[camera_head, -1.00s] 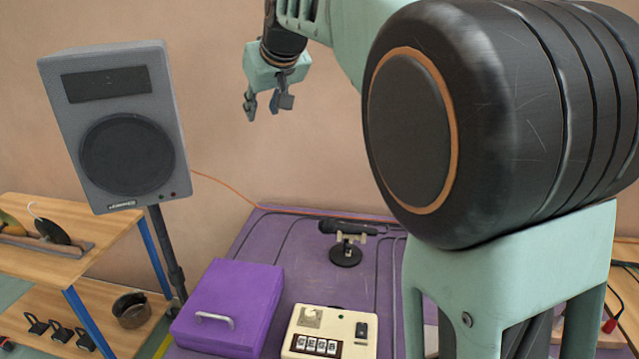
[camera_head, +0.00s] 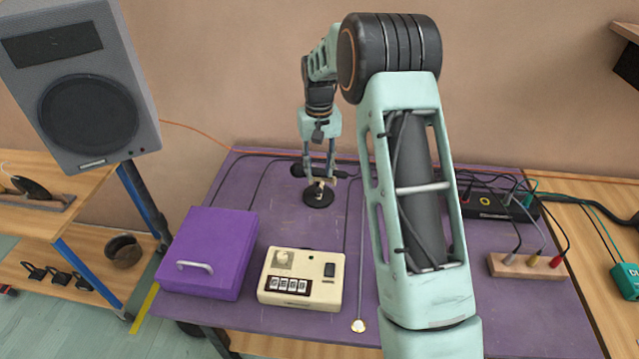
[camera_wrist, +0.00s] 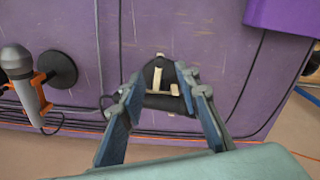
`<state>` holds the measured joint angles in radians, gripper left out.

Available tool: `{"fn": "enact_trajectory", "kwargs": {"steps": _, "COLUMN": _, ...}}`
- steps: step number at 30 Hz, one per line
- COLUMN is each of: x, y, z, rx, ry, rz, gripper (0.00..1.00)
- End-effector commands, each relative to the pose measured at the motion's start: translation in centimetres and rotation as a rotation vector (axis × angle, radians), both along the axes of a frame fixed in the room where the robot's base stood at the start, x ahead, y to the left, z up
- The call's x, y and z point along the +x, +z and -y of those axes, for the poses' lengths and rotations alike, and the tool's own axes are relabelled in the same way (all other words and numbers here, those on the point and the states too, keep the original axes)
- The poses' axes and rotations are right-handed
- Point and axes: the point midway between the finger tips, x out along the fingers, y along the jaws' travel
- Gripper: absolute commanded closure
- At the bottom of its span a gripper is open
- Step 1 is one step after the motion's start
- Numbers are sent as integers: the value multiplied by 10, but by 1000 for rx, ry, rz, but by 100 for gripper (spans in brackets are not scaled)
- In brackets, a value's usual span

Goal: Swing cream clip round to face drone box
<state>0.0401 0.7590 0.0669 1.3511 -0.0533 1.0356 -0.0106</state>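The cream clip (camera_wrist: 172,90) sits on a small black stand with a round base (camera_head: 318,198) at the back of the purple table. A dark microphone (camera_head: 297,170) shows at that stand, partly hidden by my fingers. My gripper (camera_head: 319,178) points down over the stand. In the wrist view, my gripper (camera_wrist: 163,94) is open, with one finger on each side of the cream clip; I cannot tell whether they touch it. A cream box (camera_head: 302,278) with a switch and letter tiles, probably the drone box, sits at the table's front.
A purple box (camera_head: 210,250) with a handle stands left of the cream box. The wrist view shows a grey microphone (camera_wrist: 22,80) in an orange clip beside the cream one. A black cabled unit (camera_head: 490,203) and wooden jack block (camera_head: 525,264) are at right. A speaker (camera_head: 85,85) stands left.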

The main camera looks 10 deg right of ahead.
Motion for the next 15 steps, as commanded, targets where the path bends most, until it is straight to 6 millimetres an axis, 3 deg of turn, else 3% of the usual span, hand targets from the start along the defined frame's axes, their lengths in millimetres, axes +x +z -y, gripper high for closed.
{"fn": "enact_trajectory", "kwargs": {"steps": 6, "x": -1, "y": -40, "z": 0, "rx": 0, "ry": 1, "rz": -3, "gripper": 70}}
{"fn": "enact_trajectory", "kwargs": {"steps": 15, "x": 0, "y": -65, "z": 0, "rx": -1, "ry": 0, "rz": 2, "gripper": 70}}
